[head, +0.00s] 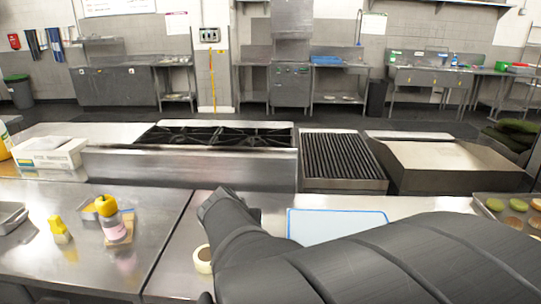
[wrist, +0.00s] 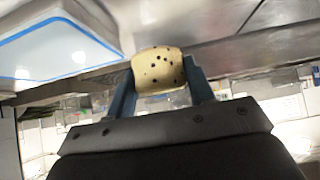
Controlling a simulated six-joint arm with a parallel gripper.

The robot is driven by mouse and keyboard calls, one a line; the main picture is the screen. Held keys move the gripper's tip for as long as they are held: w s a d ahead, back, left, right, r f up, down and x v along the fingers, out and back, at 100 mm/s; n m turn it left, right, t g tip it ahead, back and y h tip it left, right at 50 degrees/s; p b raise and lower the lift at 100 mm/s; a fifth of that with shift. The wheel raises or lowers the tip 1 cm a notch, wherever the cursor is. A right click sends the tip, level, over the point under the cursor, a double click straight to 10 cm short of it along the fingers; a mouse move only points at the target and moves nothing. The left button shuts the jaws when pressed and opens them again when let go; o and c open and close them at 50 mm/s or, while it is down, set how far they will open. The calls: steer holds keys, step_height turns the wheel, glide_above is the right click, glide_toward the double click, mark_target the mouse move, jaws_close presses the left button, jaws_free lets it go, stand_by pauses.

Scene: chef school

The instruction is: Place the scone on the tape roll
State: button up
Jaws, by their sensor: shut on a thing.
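The scone (wrist: 158,71), pale with dark specks, is in the wrist view between the two blue-grey fingers of my gripper (wrist: 161,80), which is shut on it. In the head view my dark arm covers the front middle, and I cannot make out the fingers or the scone there. The tape roll (head: 202,260), a pale cream ring, lies on the steel counter in the head view, just left of my arm, which may hide its right side. I do not see the tape roll in the wrist view.
A white board with a blue edge (head: 335,224) lies behind my arm. A tray of round foods (head: 492,215) is at right.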

steer(key=a+f, duration=0.2)
steer(key=a, duration=0.1)
steer(key=a+f, duration=0.2)
steer(key=a, duration=0.2)
steer(key=w+a+f, duration=0.1)
steer(key=a+f, duration=0.1)
steer(key=a, duration=0.1)
steer(key=shift+a+f, duration=0.25)
steer(key=shift+a, duration=0.05)
steer(key=shift+f, duration=1.9)
steer(key=shift+f, duration=0.1)
steer(key=o, duration=1)
steer(key=shift+c, duration=0.2)
steer(key=shift+r, duration=0.2)
steer(key=v, duration=1.2)
